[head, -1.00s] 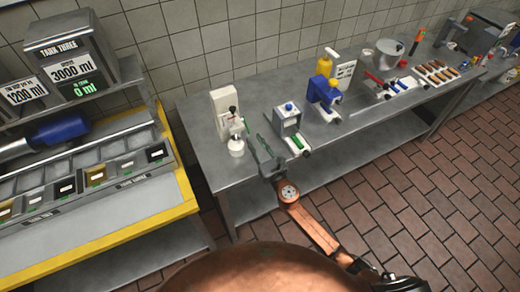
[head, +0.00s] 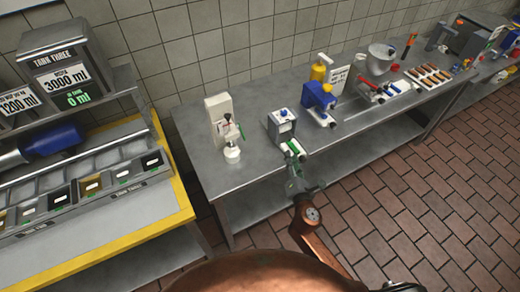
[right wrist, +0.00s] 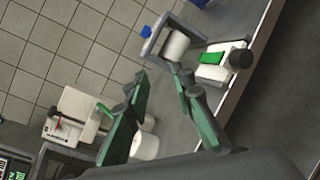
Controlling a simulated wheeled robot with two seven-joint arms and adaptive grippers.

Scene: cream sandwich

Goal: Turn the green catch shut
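A green piece (head: 293,147) lies on the low white block in front of the small grey frame device (head: 281,125) on the steel bench. In the right wrist view this green piece (right wrist: 212,58) lies on the white block beside a black knob. A second green part (right wrist: 105,110) sticks out from the white stand machine (right wrist: 75,112); in the head view it shows at that machine's right side (head: 241,130). I cannot tell which is the catch. My right gripper (head: 291,160) is open and empty, just in front of the grey device. My left gripper is not in view.
A white cup (head: 232,154) stands under the white machine. A blue device (head: 319,103) and a yellow bottle (head: 319,68) stand to the right of the grey device. The bench's front edge (head: 345,145) runs close by my right gripper.

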